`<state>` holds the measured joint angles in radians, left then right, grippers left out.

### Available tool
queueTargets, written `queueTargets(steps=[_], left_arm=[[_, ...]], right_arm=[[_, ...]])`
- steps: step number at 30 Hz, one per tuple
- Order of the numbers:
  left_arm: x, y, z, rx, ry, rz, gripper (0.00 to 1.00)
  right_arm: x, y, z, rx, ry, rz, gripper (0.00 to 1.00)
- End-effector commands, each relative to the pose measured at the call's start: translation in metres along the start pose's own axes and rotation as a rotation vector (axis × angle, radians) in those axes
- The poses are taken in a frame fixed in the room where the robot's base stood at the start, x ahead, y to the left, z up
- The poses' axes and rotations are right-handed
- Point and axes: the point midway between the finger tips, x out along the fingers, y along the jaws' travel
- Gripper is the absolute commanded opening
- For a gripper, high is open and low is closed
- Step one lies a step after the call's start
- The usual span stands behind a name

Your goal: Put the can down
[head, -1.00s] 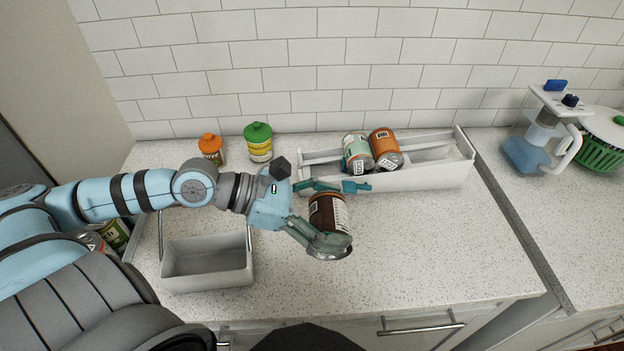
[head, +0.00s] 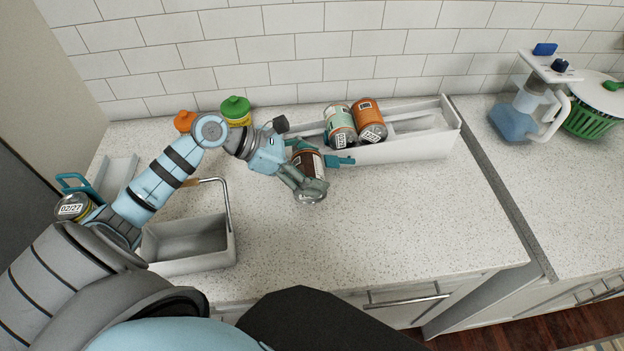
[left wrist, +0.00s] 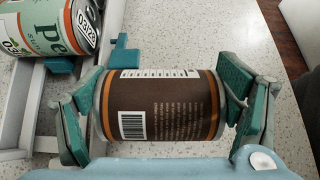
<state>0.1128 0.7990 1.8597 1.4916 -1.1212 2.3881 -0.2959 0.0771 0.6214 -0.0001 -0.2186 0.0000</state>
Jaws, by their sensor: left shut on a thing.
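A brown can with orange bands (head: 306,161) is held by my left gripper (head: 318,174) in front of the long white rack. In the left wrist view the can (left wrist: 160,108) lies crosswise between the two teal finger pads, which press on its two ends. Whether the can touches the counter is hard to tell. A green can (head: 340,122) and an orange can (head: 369,120) lie tilted in the white rack (head: 415,147). The green can also shows in the left wrist view (left wrist: 40,28). My right gripper is not in view.
A grey caddy with a handle (head: 189,250) stands at the front left of the counter. An orange-capped bottle (head: 184,121) and a green-capped bottle (head: 236,109) stand at the back. A blue-based pitcher (head: 516,115) stands at the right. The counter's middle right (head: 420,215) is clear.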

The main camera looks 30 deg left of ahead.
Motion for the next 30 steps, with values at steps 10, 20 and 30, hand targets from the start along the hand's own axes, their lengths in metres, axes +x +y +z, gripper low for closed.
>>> queueTargets(steps=[10, 20, 30], left_arm=[[0.021, -0.001, -0.032, 0.001, 0.000, 0.000, 0.44], [0.022, -0.001, -0.033, 0.001, 0.000, 0.000, 1.00], [0.021, -0.001, -0.033, 0.001, 0.000, 0.000, 1.00]], right_arm=[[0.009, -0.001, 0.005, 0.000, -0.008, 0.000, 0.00], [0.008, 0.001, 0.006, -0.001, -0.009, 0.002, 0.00], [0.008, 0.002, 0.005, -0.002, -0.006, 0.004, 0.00]])
